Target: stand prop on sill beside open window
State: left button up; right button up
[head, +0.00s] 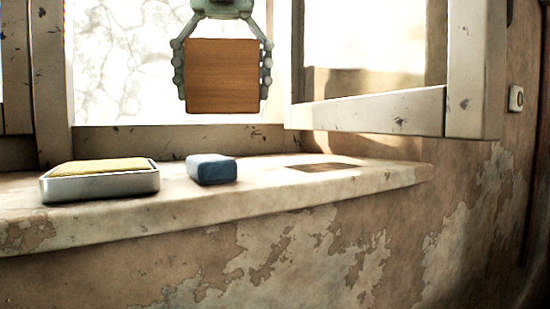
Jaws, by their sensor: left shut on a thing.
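My left gripper (222,72) comes down from the top of the head view, its fingers shut on the two sides of a brown wooden block, the prop (222,77). The block hangs upright in front of the window opening, above the sill (270,188) and apart from it. The open window sash (385,112) stands at the right, its lower rail above the sill. A flat brown rectangular patch (323,167) lies on the sill under the sash. My right gripper is not in view.
A metal tray (100,187) with a yellow sponge-like pad (98,167) sits on the sill at the left. A blue block (212,169) sits right of it. The sill between the blue block and the brown patch is clear. A small switch (516,98) is on the right wall.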

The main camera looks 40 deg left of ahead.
pick_arm(q)
send_over(269, 173)
jog(key=f, duration=0.2)
jog(key=f+p, duration=0.1)
jog(key=f, duration=0.2)
jog(key=shift+s+d+f, duration=0.15)
jog(key=shift+d+f, duration=0.05)
jog(key=shift+f, duration=0.1)
notch_tip(269, 173, down, 3)
jog(key=shift+f, duration=0.5)
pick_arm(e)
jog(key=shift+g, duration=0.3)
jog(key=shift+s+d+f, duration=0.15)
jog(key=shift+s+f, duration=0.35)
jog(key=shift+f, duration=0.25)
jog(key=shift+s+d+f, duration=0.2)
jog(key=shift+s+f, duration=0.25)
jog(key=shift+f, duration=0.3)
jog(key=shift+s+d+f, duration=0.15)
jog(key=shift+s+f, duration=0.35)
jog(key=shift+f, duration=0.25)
pick_arm(q)
jog(key=shift+f, duration=0.1)
jog(key=o, duration=1.1)
jog(key=shift+o, duration=0.8)
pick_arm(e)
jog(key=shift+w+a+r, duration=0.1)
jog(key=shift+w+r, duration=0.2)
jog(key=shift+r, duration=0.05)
